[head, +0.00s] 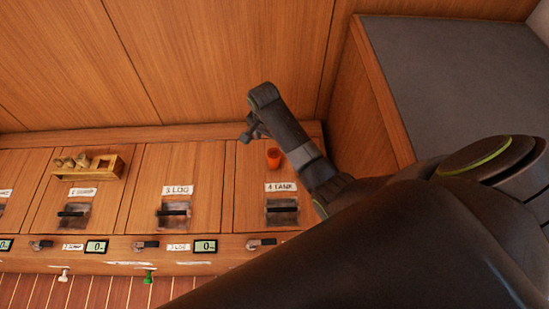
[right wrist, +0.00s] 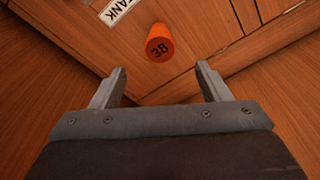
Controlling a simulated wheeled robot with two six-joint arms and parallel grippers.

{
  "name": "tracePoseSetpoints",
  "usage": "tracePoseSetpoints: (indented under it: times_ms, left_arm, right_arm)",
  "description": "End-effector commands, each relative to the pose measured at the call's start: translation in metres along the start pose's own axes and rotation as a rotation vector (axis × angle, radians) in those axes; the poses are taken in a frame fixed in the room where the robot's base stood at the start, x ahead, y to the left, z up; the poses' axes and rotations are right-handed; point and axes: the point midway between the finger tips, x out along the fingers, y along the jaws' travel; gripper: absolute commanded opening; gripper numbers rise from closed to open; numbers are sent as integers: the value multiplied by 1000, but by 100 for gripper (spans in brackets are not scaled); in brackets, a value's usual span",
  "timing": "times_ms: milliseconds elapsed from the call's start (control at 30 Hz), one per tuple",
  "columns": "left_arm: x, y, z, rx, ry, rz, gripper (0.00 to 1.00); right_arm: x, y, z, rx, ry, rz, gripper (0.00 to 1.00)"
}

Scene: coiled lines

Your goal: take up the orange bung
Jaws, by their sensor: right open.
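The orange bung (head: 273,157) stands on the wooden locker top, behind the "4 TANK" label (head: 281,187). In the right wrist view the bung (right wrist: 160,48) shows its end face marked "38", just beyond the fingertips and about midway between them. My right gripper (head: 249,134) is over the locker top, a little to the left of the bung in the head view. In the right wrist view the right gripper (right wrist: 161,72) has its fingers apart with nothing between them. My left gripper is not in view.
A small wooden rack (head: 117,167) with several pegs stands on the locker top at left. Dark recessed handles and small displays (head: 205,246) line the front. A wood panel wall rises behind. A grey-topped cabinet (head: 455,75) stands at right, beside my right arm.

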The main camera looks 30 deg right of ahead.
Motion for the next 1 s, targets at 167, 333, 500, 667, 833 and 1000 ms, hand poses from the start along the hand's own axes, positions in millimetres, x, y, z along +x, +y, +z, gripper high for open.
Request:
tracePoseSetpoints:
  times_ms: [167, 333, 500, 667, 833, 1000]
  left_arm:
    - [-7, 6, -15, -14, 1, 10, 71]
    - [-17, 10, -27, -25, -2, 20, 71]
    - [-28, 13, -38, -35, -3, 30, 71]
    - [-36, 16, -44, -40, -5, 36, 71]
    - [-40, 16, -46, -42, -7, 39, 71]
    - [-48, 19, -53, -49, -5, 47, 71]
  right_arm:
    - [28, 1, 0, 0, -1, 2, 70]
    - [50, 0, 0, 0, 0, 1, 70]
    - [69, 0, -1, -1, 0, 1, 70]
    - [79, 0, -1, -1, 1, 0, 70]
    - [83, 0, -1, -1, 2, -1, 70]
    - [96, 1, -3, 0, 1, 1, 70]
